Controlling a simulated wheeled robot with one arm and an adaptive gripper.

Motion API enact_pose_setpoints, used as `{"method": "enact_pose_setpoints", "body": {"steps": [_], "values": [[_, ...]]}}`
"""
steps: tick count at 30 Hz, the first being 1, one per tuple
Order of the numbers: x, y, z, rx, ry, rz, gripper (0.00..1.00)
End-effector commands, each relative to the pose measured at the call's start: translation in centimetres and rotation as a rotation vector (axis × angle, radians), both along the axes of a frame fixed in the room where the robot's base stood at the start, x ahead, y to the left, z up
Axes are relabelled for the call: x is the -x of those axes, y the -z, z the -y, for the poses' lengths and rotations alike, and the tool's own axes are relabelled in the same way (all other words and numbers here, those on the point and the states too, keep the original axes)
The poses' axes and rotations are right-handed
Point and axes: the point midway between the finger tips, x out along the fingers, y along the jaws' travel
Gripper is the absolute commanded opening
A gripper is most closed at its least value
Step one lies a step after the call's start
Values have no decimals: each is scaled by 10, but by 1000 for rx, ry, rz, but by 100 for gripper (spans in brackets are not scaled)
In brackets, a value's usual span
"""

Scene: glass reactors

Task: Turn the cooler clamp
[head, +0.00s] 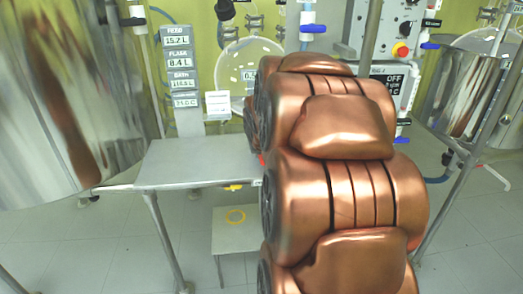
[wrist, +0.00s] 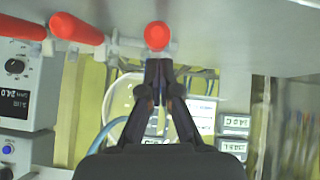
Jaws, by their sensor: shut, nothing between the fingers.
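In the wrist view, my gripper (wrist: 158,64) is shut and empty, with its fingertips close together just below a round red knob end (wrist: 157,36). I cannot tell whether the tips touch it. The knob joins a grey metal fitting, and a longer red handle (wrist: 75,28) lies to its left. No label marks any of these as the cooler clamp, so I cannot tell which part it is. In the head view my arm covers the middle and my gripper is hidden behind it. Metal clamps (head: 255,22) show on the back wall there.
A steel table (head: 180,165) stands left of my arm. Behind it are a display column (head: 180,65) and a round glass vessel (head: 245,62). Large shiny vessels stand at far left (head: 60,100) and right (head: 460,95). A control box (head: 395,85) reads OFF. Floor is open at front left.

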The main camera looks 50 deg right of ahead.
Motion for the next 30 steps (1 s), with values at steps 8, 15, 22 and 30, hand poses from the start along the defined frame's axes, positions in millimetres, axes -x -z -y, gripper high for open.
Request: {"method": "enact_pose_setpoints", "body": {"steps": [8, 15, 22, 30], "values": [[-8, -36, 1, 0, -2, 2, 0], [8, -46, -16, 2, -4, 4, 0], [26, -58, -34, 0, -4, 0, 0], [47, -74, -53, 0, -4, 2, 0]]}}
